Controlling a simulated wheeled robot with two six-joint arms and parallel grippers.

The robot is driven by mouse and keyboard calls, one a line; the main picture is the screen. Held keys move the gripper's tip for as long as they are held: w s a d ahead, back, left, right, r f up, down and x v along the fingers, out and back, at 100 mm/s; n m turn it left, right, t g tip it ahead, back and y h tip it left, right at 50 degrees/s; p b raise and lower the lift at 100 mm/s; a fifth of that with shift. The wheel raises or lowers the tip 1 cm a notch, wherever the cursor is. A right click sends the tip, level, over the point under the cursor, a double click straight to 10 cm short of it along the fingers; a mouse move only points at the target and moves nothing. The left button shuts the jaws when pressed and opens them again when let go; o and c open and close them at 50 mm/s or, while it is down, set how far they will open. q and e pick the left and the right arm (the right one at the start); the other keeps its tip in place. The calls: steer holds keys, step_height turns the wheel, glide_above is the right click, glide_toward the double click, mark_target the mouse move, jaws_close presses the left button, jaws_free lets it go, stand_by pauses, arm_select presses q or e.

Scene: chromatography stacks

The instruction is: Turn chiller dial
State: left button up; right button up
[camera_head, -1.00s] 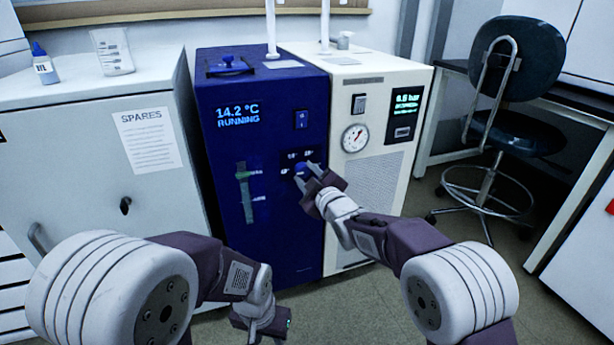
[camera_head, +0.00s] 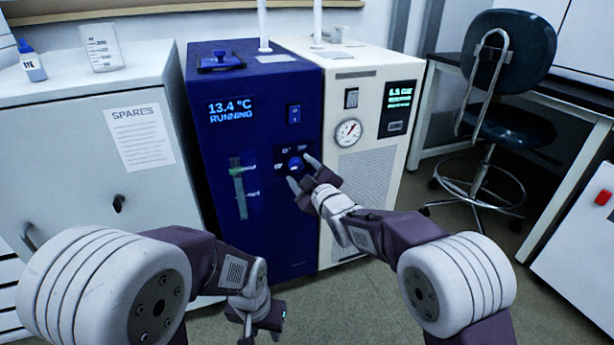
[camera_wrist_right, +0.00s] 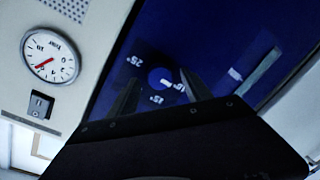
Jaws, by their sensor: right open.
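The chiller (camera_head: 225,170) is a dark blue cabinet; its screen (camera_head: 232,110) reads 13.4 °C RUNNING. Its round blue dial (camera_head: 295,163) has white degree labels around it and also shows in the wrist view (camera_wrist_right: 158,76). There, a pale mark on the dial points toward a label beside the right-hand finger. My right gripper (camera_head: 300,171) is open in front of the dial, its fingers spread to either side and apart from it.
A cream unit (camera_head: 365,185) with a pressure gauge (camera_head: 348,132) adjoins the chiller on the right. A stool (camera_head: 505,65) stands right. Floor in front is clear.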

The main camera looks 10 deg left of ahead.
steer(key=p+v, duration=0.3)
steer(key=v, duration=0.5)
steer(key=shift+r, duration=0.1)
